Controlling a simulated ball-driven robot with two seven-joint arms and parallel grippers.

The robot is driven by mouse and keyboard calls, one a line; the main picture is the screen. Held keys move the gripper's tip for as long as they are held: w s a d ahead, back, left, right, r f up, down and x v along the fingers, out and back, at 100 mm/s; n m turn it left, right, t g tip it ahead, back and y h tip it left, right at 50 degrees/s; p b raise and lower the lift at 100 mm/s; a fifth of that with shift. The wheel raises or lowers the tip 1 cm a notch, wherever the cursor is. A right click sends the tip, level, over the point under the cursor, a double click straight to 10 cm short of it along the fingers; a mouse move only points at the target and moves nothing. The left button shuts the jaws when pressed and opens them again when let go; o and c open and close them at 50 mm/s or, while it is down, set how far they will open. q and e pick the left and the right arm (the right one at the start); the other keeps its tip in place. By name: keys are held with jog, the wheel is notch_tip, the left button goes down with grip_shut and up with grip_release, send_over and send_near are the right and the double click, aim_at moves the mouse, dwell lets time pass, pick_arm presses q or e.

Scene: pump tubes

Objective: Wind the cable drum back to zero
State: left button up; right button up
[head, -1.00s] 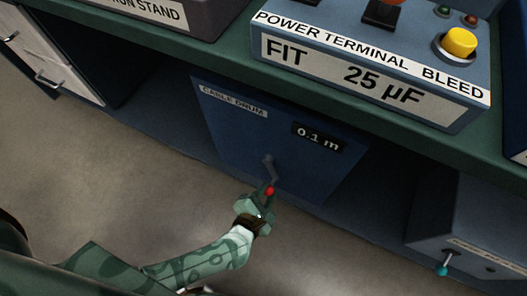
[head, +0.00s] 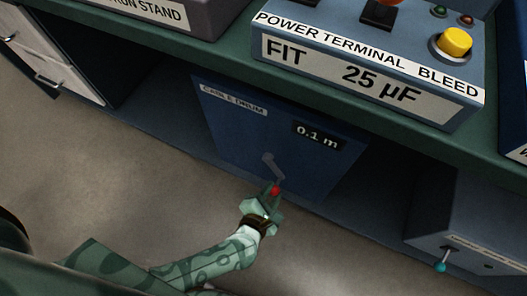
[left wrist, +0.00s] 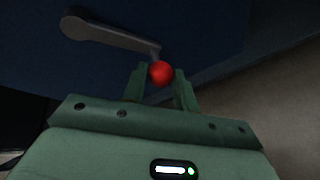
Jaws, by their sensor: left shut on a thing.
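The cable drum (head: 228,130) is a dark blue box under the bench, with a label reading CABLE DRUM. Its small display (head: 318,136) reads 0.1 m. A grey crank arm (head: 272,166) on its front slants down to the right and ends in a red knob (head: 276,190). My left gripper (head: 270,194) is shut on the red knob. In the left wrist view the knob (left wrist: 161,73) sits between the two green fingertips (left wrist: 160,84), and the crank arm (left wrist: 110,37) runs up to the left to its pivot. My right gripper is out of view.
The green bench edge (head: 215,62) overhangs the drum. On it stands a POWER TERMINAL BLEED box (head: 365,72) with a yellow button. A grey box (head: 470,225) with a teal-knobbed lever stands at lower right. White drawers (head: 55,62) are at left. The floor in front is clear.

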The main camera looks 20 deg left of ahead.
pick_arm(q)
jog(key=shift+s+d+r, duration=0.15)
jog(key=shift+d+r, duration=0.3)
jog(key=shift+d, duration=0.3)
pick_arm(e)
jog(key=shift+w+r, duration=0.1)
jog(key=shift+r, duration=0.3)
pick_arm(q)
jog(key=shift+p, duration=0.3)
jog(key=shift+d+r+p, duration=0.4)
jog(key=shift+d+r, duration=0.15)
jog(key=shift+d, duration=0.05)
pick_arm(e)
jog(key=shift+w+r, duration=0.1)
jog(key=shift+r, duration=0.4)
pick_arm(q)
jog(key=shift+r, duration=0.1)
jog(key=shift+d+r+p, duration=0.45)
jog(key=shift+r+p, duration=0.1)
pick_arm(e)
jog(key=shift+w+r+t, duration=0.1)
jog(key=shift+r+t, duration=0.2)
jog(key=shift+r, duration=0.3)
pick_arm(q)
jog(key=shift+d+r+p, duration=0.25)
jog(key=shift+r+p, duration=0.35)
jog(key=shift+r, duration=0.1)
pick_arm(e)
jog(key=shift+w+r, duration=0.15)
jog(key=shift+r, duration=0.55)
